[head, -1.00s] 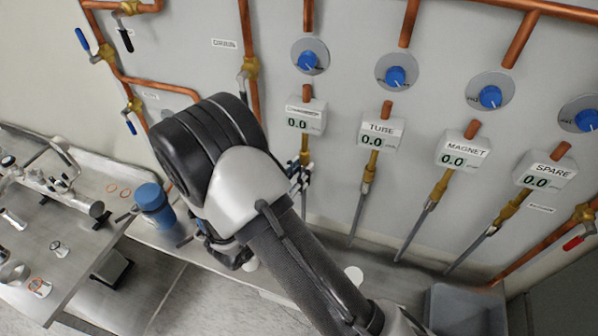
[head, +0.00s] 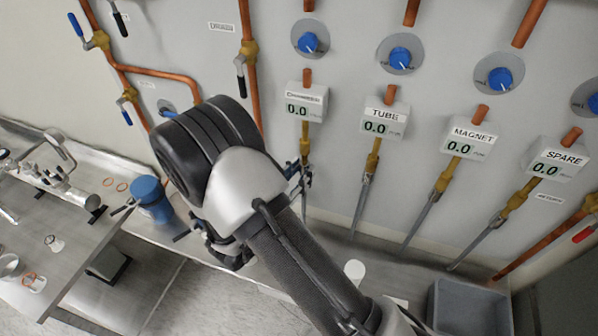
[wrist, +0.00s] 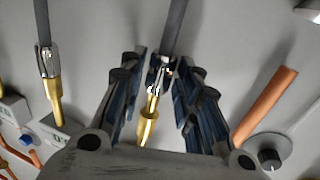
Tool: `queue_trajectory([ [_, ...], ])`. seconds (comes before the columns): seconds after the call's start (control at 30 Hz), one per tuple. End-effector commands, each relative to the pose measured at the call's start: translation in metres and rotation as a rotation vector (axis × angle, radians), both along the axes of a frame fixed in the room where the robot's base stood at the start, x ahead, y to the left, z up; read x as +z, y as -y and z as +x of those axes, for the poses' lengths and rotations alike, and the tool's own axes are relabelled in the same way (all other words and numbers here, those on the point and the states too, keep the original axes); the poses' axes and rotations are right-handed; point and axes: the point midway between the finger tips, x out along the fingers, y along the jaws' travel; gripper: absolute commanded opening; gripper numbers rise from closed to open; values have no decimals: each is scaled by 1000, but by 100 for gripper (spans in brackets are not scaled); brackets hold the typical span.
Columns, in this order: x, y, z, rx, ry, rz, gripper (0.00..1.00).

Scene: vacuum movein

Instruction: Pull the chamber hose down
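The chamber hose (head: 303,207) is a grey hose hanging from a brass fitting (head: 305,150) under the chamber meter (head: 304,103), leftmost of the row. My gripper (head: 300,178) is at the joint of the brass fitting and the hose, partly hidden behind my arm. In the wrist view my gripper (wrist: 162,60) is open, with one finger on each side of the metal coupling and brass fitting (wrist: 148,122). Gaps show between the fingers and the fitting. The grey hose (wrist: 177,25) runs on beyond the fingertips.
The tube meter (head: 384,121), magnet meter (head: 468,139) and spare meter (head: 556,164) have similar hoses to the right. A neighbouring hose (wrist: 41,20) shows in the wrist view. A blue container (head: 150,198) stands at left; a grey bin (head: 465,306) is at lower right.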

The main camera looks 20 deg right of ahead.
Motion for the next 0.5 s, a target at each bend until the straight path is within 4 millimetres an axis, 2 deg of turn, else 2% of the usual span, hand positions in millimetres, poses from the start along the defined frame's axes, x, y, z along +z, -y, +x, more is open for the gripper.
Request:
queue_trajectory([
  [0.13,1,0,0,0,2,-1,43],
  [0.5,2,-3,-1,2,4,-2,43],
])
